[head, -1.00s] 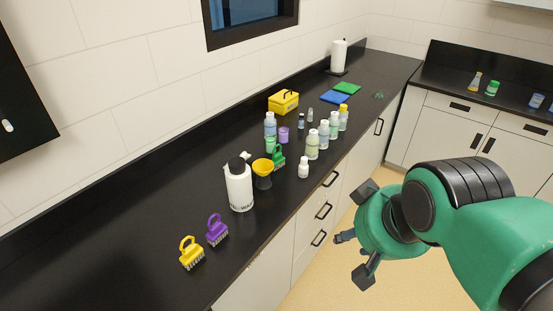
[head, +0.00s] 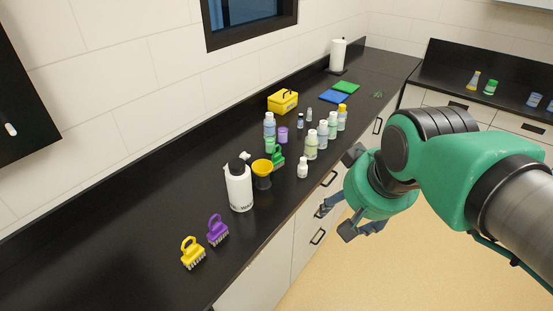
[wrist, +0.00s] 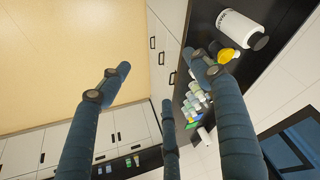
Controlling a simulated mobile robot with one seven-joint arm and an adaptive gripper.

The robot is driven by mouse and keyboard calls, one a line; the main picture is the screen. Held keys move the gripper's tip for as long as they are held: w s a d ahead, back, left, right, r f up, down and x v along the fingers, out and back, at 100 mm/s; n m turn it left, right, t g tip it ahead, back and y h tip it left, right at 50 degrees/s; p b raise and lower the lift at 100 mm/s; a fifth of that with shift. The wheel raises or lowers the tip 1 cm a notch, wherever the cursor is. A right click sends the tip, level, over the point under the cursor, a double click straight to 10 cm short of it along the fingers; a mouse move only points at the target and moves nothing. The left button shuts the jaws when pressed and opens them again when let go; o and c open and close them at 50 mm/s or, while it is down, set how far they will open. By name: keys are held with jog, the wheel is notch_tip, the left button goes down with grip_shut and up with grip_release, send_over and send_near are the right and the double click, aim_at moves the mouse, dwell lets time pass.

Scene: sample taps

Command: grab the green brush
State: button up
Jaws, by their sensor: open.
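The green brush (head: 278,156) stands on the black counter in the head view, just behind the yellow funnel (head: 263,167) and partly hidden by it. I cannot make the brush out in the wrist view. My gripper (head: 332,219) is open and empty in the head view, off the counter's front edge in front of the drawers, to the right of the brush and well apart from it. In the wrist view its fingers (wrist: 160,85) are spread wide with nothing between them.
A white wash bottle (head: 239,188) stands left of the funnel. Several capped bottles (head: 311,146) and a small white bottle (head: 302,168) stand right of the brush. Purple (head: 217,231) and yellow (head: 192,254) brushes are nearer. The counter's near left is bare.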

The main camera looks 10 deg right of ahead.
jog(key=w+r+m+g+p, duration=0.1)
jog(key=w+r+p, duration=0.2)
jog(key=w, duration=0.5)
jog(key=w+r+m+p, duration=0.1)
jog(key=w+r+p, duration=0.25)
jog(key=w, duration=0.45)
jog(key=m+g+p, duration=0.4)
jog(key=m+p, duration=0.4)
jog(key=p, duration=0.9)
send_over(278, 155)
notch_tip(278, 155, down, 22)
jog(key=shift+d, duration=0.1)
jog(key=shift+f, duration=0.15)
jog(key=shift+f+p, duration=0.65)
jog(key=shift+f, duration=3.5)
jog(key=shift+f, duration=0.15)
jog(key=shift+f+p, duration=0.65)
jog(key=shift+f, duration=1.8)
